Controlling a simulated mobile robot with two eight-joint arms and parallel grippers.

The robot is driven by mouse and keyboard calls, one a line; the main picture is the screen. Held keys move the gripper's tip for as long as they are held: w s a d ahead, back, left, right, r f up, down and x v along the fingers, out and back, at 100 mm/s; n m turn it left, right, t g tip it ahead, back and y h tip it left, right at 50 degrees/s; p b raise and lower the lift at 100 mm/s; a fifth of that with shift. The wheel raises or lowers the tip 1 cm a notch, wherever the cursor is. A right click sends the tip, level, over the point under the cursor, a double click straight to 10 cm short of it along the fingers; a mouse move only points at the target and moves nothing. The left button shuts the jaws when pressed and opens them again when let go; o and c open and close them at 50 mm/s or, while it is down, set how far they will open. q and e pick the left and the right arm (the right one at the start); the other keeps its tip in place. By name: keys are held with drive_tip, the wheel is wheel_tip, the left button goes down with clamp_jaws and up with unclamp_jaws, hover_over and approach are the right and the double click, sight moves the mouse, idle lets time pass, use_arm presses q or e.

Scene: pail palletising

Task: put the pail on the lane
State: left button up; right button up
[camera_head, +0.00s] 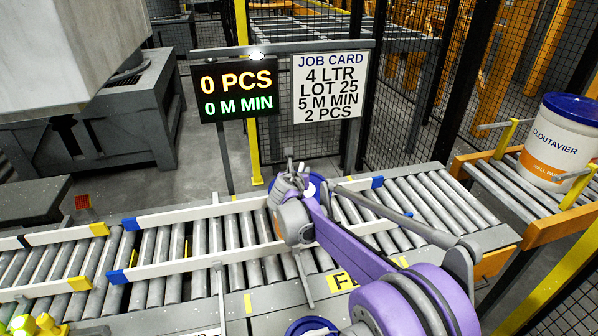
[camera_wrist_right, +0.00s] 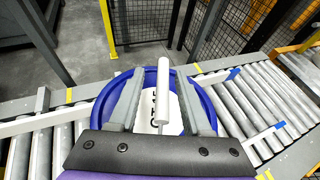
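A pail (camera_wrist_right: 208,118) with a blue rim and a white top bearing dark lettering stands on the roller conveyor, seen from above in the right wrist view. In the head view only a bit of its blue and white (camera_head: 317,184) shows behind my right gripper (camera_head: 292,178). In the wrist view my right gripper (camera_wrist_right: 162,85) is open over the pail, its two fingers either side of the white handle grip (camera_wrist_right: 162,98), with gaps showing. The lane (camera_head: 200,268) is a row of rollers between white guide rails with blue and yellow ends. My left gripper is not in view.
A large white pail with a blue lid (camera_head: 560,140) stands on the side conveyor at right. A counter display (camera_head: 238,90) reads 0 PCS, 0 M MIN, beside a job card (camera_head: 330,88). A blue-rimmed round thing (camera_head: 312,327) is cut off at the bottom. Rollers at left are bare.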

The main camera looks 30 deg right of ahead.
drive_tip(key=shift+r, duration=0.1)
drive_tip(key=v, duration=1.2)
drive_tip(key=shift+s, duration=0.1)
